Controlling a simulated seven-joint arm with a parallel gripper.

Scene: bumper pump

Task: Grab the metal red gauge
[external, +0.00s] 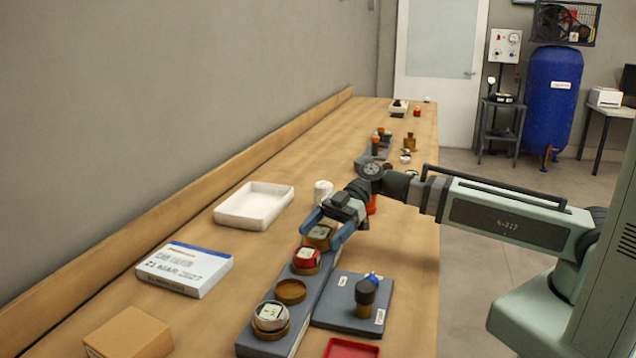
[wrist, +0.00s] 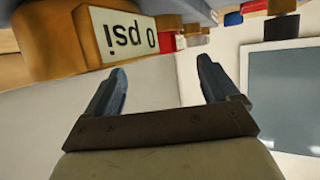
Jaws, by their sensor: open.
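The red gauge (external: 306,257) sits in a brass-coloured holder on the long grey rack (external: 317,285), its pale display facing up. A brass-coloured gauge (external: 319,233) is just behind it on the rack. My gripper (external: 319,239) is open, its blue fingers appearing on either side of the brass gauge in the external view, beyond the red one. In the wrist view, the open fingers (wrist: 160,68) have nothing between them. A brass gauge reading "0 psi" upside down (wrist: 125,35) fills the upper left there. Small red parts show behind it, but I cannot tell what they are.
A white-faced gauge (external: 270,317) and an empty holder (external: 291,291) are nearer on the rack. A grey plate (external: 335,307) with a dark knob (external: 365,292) lies to the right. A white tray (external: 255,218), a calendar box (external: 184,270) and a cardboard box (external: 128,334) are left.

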